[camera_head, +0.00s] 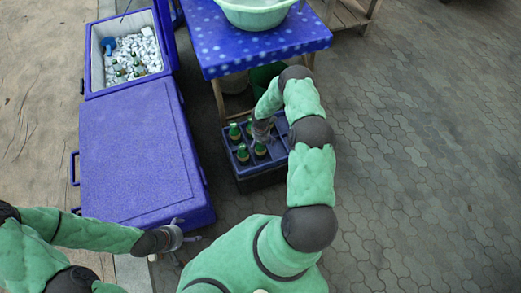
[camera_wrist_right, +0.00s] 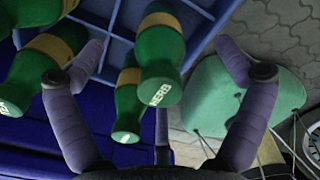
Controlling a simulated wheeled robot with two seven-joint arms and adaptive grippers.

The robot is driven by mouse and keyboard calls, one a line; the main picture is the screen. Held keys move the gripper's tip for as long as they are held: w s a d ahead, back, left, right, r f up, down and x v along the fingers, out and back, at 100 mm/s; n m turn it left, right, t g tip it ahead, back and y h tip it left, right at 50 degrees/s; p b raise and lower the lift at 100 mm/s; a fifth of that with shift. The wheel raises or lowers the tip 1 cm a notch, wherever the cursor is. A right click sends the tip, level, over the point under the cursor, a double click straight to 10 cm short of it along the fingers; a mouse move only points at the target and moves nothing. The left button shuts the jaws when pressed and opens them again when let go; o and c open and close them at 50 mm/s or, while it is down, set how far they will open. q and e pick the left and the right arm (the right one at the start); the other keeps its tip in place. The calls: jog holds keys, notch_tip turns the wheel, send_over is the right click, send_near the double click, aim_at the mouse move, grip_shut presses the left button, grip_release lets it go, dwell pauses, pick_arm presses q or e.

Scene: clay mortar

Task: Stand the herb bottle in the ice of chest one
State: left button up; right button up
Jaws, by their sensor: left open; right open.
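The herb bottle, green with a tan band and "HERB" lettering (camera_wrist_right: 160,60), stands in a blue divided crate (camera_head: 243,178) in the head view. My right gripper (camera_head: 262,128) reaches down over the crate; in the right wrist view its fingers (camera_wrist_right: 162,66) are open on either side of the herb bottle, apart from it. My left gripper (camera_head: 178,238) is open and empty beside the near corner of a closed blue chest (camera_head: 135,150). Behind it an open chest (camera_head: 88,62) holds white ice (camera_head: 147,48) with several green bottles. No chest number is readable.
Other green bottles (camera_head: 242,153) stand in the crate close to the herb bottle. A blue spotted table (camera_head: 255,45) bearing a pale green basin (camera_head: 257,14) is behind the crate. A blue scoop (camera_head: 108,44) lies in the ice. Paving at right (camera_head: 430,150) is clear.

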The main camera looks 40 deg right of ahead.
jog(key=c, duration=1.9)
jog(key=shift+o, duration=0.2)
notch_tip(320, 180, up, 19)
jog(key=p, duration=1.3)
